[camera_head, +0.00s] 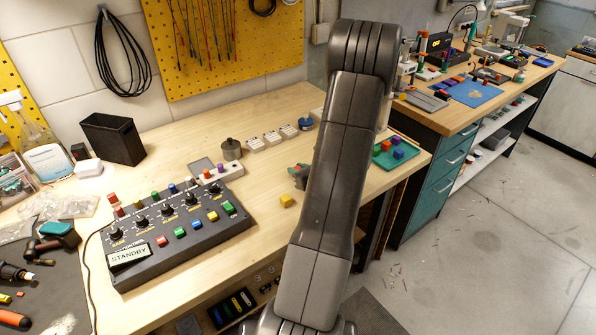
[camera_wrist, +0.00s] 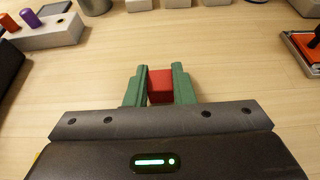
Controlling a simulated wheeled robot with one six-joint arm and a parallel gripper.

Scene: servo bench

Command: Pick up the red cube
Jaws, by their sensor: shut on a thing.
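The red cube (camera_wrist: 160,86) sits between the two green fingers of my gripper (camera_wrist: 159,88) in the wrist view. The fingers press on its left and right sides, so my gripper is shut on it. Wood tabletop shows around the cube; I cannot tell whether it touches the bench or is just above it. In the head view my gripper (camera_head: 299,176) is partly hidden behind my arm, over the bench, and the cube is hard to make out.
A yellow cube (camera_head: 287,201) lies nearby on the bench (camera_head: 265,235). A control box (camera_head: 178,232) with knobs and coloured buttons stands to the left. Several white blocks (camera_head: 272,138) stand behind.

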